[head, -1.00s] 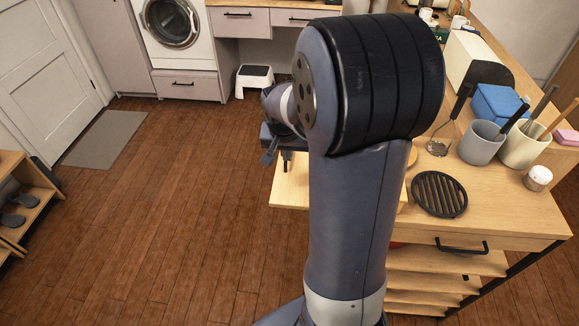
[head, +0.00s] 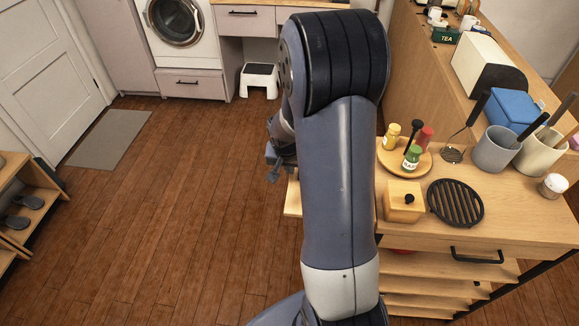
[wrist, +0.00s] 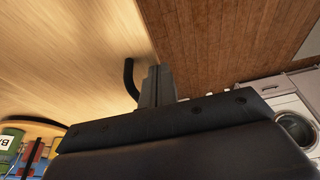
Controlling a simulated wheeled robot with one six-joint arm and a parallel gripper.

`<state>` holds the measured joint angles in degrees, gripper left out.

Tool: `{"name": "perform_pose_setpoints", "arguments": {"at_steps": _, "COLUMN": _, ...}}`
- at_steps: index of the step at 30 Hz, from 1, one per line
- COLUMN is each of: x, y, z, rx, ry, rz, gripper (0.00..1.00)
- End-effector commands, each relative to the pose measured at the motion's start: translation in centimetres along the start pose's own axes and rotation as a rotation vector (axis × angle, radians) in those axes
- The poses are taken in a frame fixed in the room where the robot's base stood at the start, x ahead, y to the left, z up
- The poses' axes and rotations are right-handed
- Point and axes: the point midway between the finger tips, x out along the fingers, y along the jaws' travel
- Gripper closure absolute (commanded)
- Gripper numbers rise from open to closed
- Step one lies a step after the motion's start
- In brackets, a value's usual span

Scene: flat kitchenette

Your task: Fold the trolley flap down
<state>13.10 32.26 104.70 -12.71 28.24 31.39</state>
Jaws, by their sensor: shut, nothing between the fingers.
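The trolley (head: 400,232) has a light wood top and stands right of my arm in the head view. Its flap (head: 292,200) shows as a small strip of light wood left of my arm, and it looks raised about level with the top. My arm hides most of it. My gripper (head: 275,165) is beside the flap's far left corner in the head view. In the wrist view my gripper (wrist: 156,86) is shut and empty, close to a light wood surface of the trolley (wrist: 70,50). A black curved piece (wrist: 131,78) is next to the fingers. I cannot tell whether they touch.
A round tray (head: 422,166) with bottles, a wooden box (head: 404,202) and a black trivet (head: 455,203) are on the trolley top. Utensil pots (head: 492,150) stand behind. The floor (head: 170,220) to the left is clear. A step stool (head: 259,80) stands farther back.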

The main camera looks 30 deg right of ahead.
Motion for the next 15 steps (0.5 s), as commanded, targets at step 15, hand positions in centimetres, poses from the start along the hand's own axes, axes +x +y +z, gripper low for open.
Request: {"name": "perform_pose_setpoints", "arguments": {"at_steps": 15, "x": 3.6, "y": -0.6, "z": 1.0, "rx": -0.036, "ry": 0.002, "rz": 0.109, "gripper": 1.00}}
